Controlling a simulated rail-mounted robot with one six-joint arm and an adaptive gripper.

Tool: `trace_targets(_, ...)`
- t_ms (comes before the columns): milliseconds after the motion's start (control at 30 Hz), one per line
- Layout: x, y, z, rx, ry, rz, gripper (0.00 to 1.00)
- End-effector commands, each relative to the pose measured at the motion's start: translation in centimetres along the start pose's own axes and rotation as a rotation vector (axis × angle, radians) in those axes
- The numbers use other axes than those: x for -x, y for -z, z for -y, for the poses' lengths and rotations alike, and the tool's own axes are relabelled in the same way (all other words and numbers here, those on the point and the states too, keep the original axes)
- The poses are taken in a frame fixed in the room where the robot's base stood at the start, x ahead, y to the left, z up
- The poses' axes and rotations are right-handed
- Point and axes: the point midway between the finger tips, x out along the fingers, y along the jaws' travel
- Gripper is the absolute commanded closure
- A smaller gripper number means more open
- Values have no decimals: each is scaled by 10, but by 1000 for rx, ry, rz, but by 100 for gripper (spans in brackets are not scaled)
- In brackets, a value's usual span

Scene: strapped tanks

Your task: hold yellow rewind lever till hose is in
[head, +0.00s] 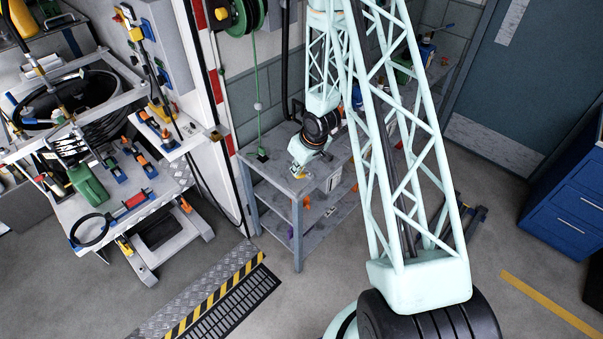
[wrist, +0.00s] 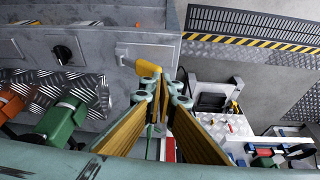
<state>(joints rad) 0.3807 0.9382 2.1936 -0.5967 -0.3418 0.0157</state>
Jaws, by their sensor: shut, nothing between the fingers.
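A green hose reel (head: 240,16) hangs at the top of the head view, with a yellow part (head: 221,13) at its left side that looks like the lever. The thin green hose (head: 257,75) hangs straight down from it, with a pale ball (head: 258,106) on it. The hose's lower end is near the bench's back left corner. My gripper (head: 299,173) is low over the bench top, well below the reel. In the wrist view my gripper (wrist: 166,92) is shut and holds nothing. A yellow piece (wrist: 148,69) shows just past one fingertip; I cannot tell what it is or whether they touch.
A grey bench (head: 262,164) with lower shelves stands under the reel. A tool cart (head: 140,195) is at left, and a blue cabinet (head: 570,180) at right. A striped edge and floor grate (head: 228,308) lie in front. In the wrist view, a grey box (wrist: 100,45) is close to the fingers.

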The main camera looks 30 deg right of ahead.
Motion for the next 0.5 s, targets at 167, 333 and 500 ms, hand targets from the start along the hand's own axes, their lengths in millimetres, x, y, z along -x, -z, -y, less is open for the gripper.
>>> trace_targets(167,-1,0,0,0,0,0,100)
trace_targets(333,-4,0,0,0,0,0,100)
trace_targets(500,-8,0,0,0,0,0,100)
